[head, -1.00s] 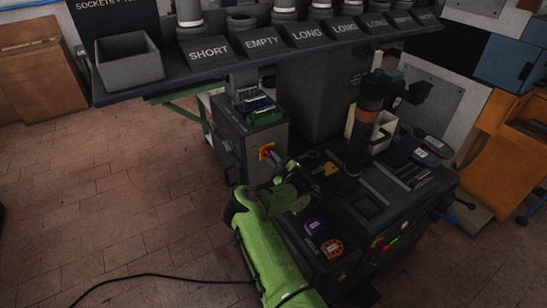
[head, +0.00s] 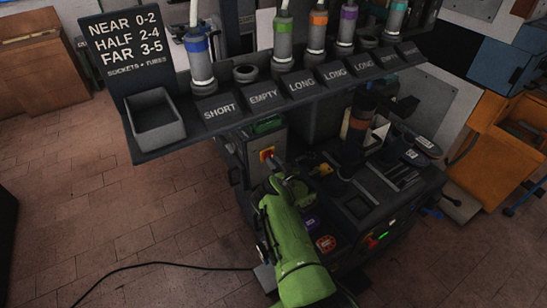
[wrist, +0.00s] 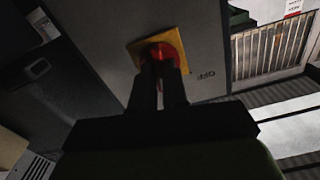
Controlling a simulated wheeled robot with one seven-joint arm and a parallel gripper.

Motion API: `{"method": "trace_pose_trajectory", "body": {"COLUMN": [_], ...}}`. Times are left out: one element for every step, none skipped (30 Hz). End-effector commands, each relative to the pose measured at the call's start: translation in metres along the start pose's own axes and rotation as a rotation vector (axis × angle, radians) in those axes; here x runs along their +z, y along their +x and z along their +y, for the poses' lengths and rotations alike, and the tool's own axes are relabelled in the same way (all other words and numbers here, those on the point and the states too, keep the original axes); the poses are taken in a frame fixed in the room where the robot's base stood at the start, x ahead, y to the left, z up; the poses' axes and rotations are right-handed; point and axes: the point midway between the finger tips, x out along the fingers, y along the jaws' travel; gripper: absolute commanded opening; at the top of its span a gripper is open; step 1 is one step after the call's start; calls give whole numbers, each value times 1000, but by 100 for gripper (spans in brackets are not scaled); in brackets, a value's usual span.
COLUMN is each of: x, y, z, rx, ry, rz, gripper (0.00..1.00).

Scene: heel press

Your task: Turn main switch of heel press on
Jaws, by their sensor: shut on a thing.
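The main switch is a red knob on a yellow plate (head: 267,153) on the side of the grey cabinet (head: 281,143) of the press. In the wrist view the red knob (wrist: 160,52) sits on its yellow plate (wrist: 135,51), with the upside-down word "OFF" beside it on the grey panel. My gripper (wrist: 160,68) is shut on the knob, one dark finger on each side. The fingers hide most of the knob, so its exact angle cannot be told. In the head view my green arm reaches up to the switch from below.
A dark shelf (head: 185,141) with labelled slots and several tubes overhangs the cabinet. The press bed (head: 357,207) with buttons lies to the right of my arm. An orange cabinet (head: 482,150) stands at right. The brick floor at left is open, crossed by a black cable (head: 150,264).

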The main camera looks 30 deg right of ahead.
Motion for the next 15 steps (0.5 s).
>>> {"method": "trace_pose_trajectory", "body": {"x": [-1,-1,0,0,0,0,0,0,0,0,1,1,1,1,2], "y": [-1,-1,-1,-1,-1,-1,-1,-1,-1,-1,-1,-1,-1,-1,-1], "z": [0,0,1,1,1,0,1,1,1,1,1,1,1,1,1], "rx": [2,2,3,3,3,3,3,3,3,3,3,3,3,4,3], "ry": [47,76,114,142,170,207,233,260,294,319,344,374,397,419,444], "rz": [-3,-3,-4,-4,-4,-4,-3,-3,-3,-4,-4,-4,-4,-4,-4], "gripper": [0,0,0,0,0,0,0,0,0,0,0,0,0,0,0]}}
